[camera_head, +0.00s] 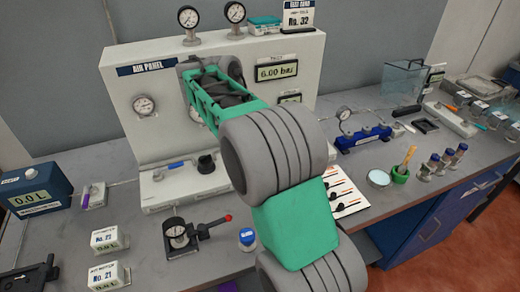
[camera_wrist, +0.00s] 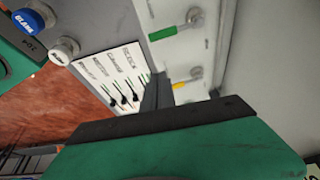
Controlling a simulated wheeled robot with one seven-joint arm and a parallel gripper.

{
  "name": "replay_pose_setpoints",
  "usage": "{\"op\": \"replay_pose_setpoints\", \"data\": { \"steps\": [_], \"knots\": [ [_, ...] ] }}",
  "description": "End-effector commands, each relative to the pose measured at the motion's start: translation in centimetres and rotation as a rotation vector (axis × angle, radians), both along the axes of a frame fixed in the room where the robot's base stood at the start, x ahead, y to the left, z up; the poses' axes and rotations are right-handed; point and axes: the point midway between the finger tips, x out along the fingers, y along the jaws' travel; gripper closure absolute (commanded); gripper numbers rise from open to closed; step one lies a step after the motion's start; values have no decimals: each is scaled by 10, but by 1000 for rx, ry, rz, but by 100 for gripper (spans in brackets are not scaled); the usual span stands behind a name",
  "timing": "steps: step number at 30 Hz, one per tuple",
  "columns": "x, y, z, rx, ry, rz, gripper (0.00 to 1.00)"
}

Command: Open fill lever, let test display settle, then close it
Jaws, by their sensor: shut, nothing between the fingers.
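The white air panel (camera_head: 130,90) stands at the back of the bench. Its upper display (camera_head: 277,71) reads 6.00 bar; the small label above it is not clear. A second display (camera_head: 290,98) below it is mostly hidden behind my arm. A blue-handled lever (camera_head: 176,165) lies roughly level on the panel's lower ledge. In the wrist view, a green-handled lever (camera_wrist: 162,33) and a yellow-handled lever (camera_wrist: 181,85) show on a white surface. I cannot tell which is the fill lever. My gripper (camera_wrist: 158,88) is shut and empty, its fingertips appearing near the yellow handle; contact is unclear.
Gauges (camera_head: 188,17) top the panel. A black clamp with a red-knobbed handle (camera_head: 228,217), a blue-capped bottle (camera_head: 247,238) and a blue tank (camera_head: 35,190) stand on the bench. A blue fixture (camera_head: 362,138) and a green cup (camera_head: 400,174) are at right. My arm covers the panel's middle.

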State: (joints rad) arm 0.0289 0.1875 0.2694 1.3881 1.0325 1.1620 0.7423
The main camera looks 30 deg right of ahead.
Motion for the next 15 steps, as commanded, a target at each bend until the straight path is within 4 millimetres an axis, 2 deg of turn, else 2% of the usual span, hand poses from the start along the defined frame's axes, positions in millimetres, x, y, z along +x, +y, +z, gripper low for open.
{"op": "replay_pose_setpoints", "data": {
  "steps": [1, 6, 15],
  "knots": [
    [1, 4, 16, 0, -1, -1, 100],
    [2, 12, 38, 0, 1, -1, 100],
    [2, 15, 41, 0, 2, -2, 100]
  ]
}}
